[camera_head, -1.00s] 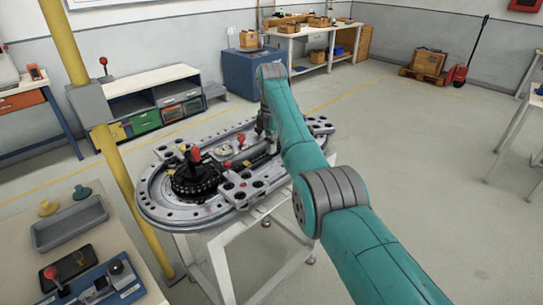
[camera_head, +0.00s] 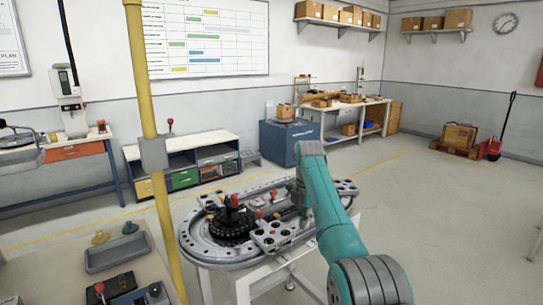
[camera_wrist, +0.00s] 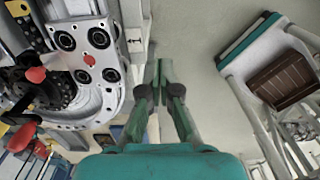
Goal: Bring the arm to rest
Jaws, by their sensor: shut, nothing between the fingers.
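My gripper (camera_wrist: 160,72) shows in the wrist view with its two fingers together and nothing between them. It hangs beside the ring track, over the right edge of its table and the grey floor. In the head view my teal arm reaches forward over the right side of the ring track (camera_head: 215,252), and the gripper itself is mostly hidden behind the arm. In the wrist view a grey plate (camera_wrist: 97,37) with dark round holes and a red knob (camera_wrist: 89,60) lies left of the fingers, apart from them.
A yellow post (camera_head: 150,110) stands left of the track. A workbench with a grey tray (camera_head: 118,251) is at the near left. A blue cabinet (camera_head: 285,143) and a long bench (camera_head: 350,105) stand at the back.

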